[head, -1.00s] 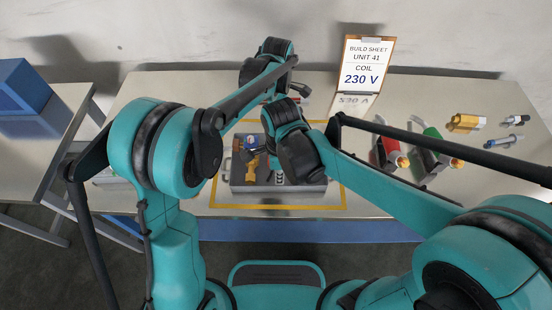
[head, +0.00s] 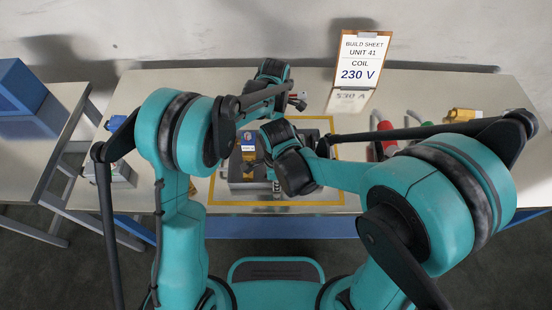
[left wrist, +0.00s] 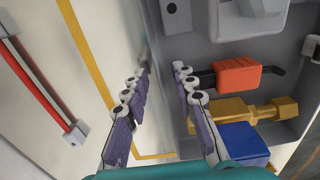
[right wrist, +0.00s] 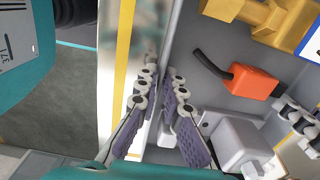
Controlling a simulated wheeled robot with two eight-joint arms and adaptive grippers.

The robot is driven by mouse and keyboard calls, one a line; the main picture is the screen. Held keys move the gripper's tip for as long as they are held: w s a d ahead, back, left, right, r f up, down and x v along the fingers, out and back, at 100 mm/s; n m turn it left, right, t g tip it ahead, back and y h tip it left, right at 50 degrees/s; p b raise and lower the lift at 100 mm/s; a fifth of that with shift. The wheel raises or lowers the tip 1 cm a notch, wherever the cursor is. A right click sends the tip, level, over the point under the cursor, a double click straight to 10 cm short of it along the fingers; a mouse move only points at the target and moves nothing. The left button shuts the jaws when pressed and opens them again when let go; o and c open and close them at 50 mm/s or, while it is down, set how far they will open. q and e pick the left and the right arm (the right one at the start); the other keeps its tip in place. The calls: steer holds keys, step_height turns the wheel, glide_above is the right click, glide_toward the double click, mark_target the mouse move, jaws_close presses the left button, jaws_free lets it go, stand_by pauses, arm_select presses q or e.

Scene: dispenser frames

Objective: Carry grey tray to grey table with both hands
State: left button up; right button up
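The grey tray (head: 240,187) sits on the middle table inside a yellow outline, partly hidden by my arms. It holds a yellow part (left wrist: 240,110), an orange part (left wrist: 240,74), a blue block (left wrist: 243,142) and a grey box (right wrist: 238,140). My left gripper (left wrist: 160,72) is open at the tray's far wall, one finger outside and one inside. My right gripper (right wrist: 159,72) is open at the near wall, with its fingers on either side. I cannot tell whether any fingers touch the wall.
A second pale table (head: 22,160) stands at the left with a blue bin (head: 25,95) on it. A build sheet reading 230 V (head: 360,60) stands at the back of the middle table. Red (head: 384,128) and yellow (head: 462,115) parts lie at the right, partly behind my right arm.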

arm_select(q)
steer(key=shift+f, duration=0.2)
arm_select(e)
steer(key=shift+f, duration=0.2)
arm_select(q)
jaws_close()
arm_select(e)
jaws_close()
arm_select(q)
steer(key=shift+r, duration=0.1)
arm_select(e)
steer(key=shift+r, duration=0.1)
